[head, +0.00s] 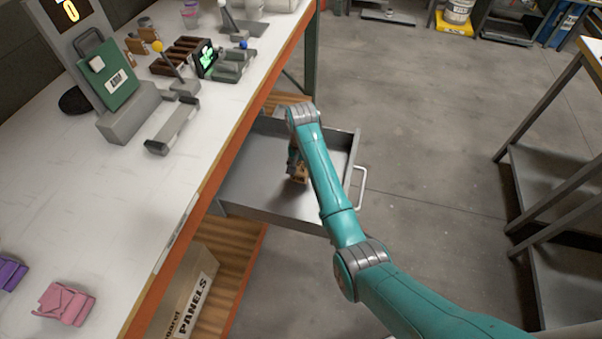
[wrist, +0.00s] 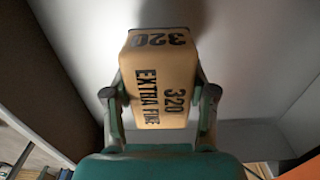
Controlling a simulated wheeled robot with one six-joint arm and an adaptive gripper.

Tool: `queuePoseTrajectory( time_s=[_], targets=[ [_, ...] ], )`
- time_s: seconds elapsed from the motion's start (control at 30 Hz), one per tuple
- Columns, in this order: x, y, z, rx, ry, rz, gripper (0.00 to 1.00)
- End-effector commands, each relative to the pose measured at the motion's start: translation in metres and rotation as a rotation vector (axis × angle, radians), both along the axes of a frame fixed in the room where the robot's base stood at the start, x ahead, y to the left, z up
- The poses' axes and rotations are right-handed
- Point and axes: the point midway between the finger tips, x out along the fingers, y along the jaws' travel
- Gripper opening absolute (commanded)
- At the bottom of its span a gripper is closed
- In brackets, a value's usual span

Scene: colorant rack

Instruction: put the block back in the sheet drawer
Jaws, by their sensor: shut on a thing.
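The tan block (wrist: 160,85), printed "320 EXTRA FINE", is between the two fingers of my gripper (wrist: 160,100), which is shut on it. In the head view the block (head: 299,177) shows only in part beside my arm, over the inside of the drawer. The grey sheet drawer (head: 250,180) is pulled out from under the workbench, with its handle (head: 361,187) at the right. The drawer floor that I can see is bare. I cannot tell whether the block touches the drawer floor.
The white workbench (head: 110,180) with an orange edge stands at the left. It carries a green clipboard-like panel (head: 108,75), a grey bar (head: 172,125) and pink pieces (head: 66,303). A "PANELS" box (head: 188,295) lies below. The floor at the right is clear up to a dark rack (head: 560,190).

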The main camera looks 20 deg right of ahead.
Motion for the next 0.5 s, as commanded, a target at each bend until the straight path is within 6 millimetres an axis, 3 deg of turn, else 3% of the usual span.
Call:
queuePoseTrajectory(
  time_s=[0.2, 0.5],
  targets=[
    [-0.001, 0.000, -0.028, 0.000, 0.003, 0.000, 0.24],
    [0.000, 0.000, -0.032, 0.000, 0.000, 0.000, 0.24]
  ],
)
